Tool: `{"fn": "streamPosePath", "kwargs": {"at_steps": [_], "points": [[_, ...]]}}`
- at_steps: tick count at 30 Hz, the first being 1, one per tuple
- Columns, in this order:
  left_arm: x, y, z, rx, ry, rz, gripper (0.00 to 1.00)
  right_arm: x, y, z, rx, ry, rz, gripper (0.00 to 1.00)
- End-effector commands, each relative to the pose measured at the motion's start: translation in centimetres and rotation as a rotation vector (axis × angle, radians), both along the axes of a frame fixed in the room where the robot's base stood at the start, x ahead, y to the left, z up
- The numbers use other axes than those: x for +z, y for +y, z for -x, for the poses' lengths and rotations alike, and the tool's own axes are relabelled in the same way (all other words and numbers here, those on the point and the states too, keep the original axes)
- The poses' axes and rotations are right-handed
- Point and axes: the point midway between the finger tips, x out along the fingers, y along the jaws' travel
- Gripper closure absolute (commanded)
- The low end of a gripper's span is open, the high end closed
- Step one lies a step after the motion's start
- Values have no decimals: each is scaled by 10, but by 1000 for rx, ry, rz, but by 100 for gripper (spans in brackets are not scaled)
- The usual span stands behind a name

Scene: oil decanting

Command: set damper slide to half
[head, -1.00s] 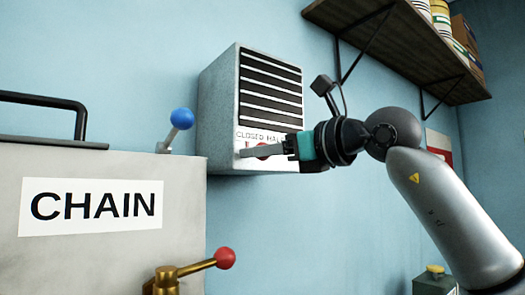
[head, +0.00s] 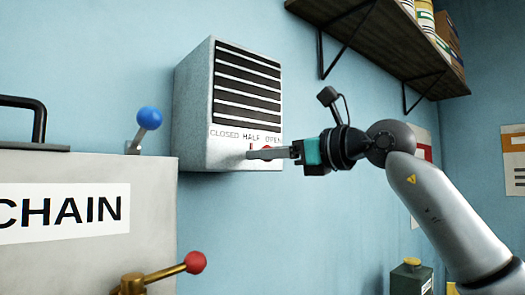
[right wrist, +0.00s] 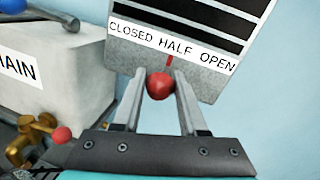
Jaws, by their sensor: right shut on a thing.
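The damper (head: 190,135) is a grey box on the blue wall, with dark louvre slots and a label strip reading CLOSED, HALF, OPEN. Its slide has a red knob (right wrist: 158,86), which shows only partly behind my fingers in the head view (head: 267,148). In the right wrist view the knob lies in line below HALF, beneath a short red mark (right wrist: 169,61). My right gripper (right wrist: 159,92) is shut on the knob, one finger on each side. In the head view my right gripper (head: 252,154) reaches in from the right. My left gripper is out of view.
A shelf with cans (head: 375,40) is above right.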

Motion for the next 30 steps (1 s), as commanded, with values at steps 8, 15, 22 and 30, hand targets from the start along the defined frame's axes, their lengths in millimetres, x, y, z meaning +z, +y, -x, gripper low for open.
{"fn": "streamPosePath", "kwargs": {"at_steps": [8,15,22,30], "points": [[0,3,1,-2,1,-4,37,1,2,2,4,-2,1,37],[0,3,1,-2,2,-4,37,0,2,1,4,-1,2,29],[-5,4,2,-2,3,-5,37,-1,-7,8,1,-3,1,29],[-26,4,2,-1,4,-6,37,-2,-50,48,-2,-5,2,29]]}}
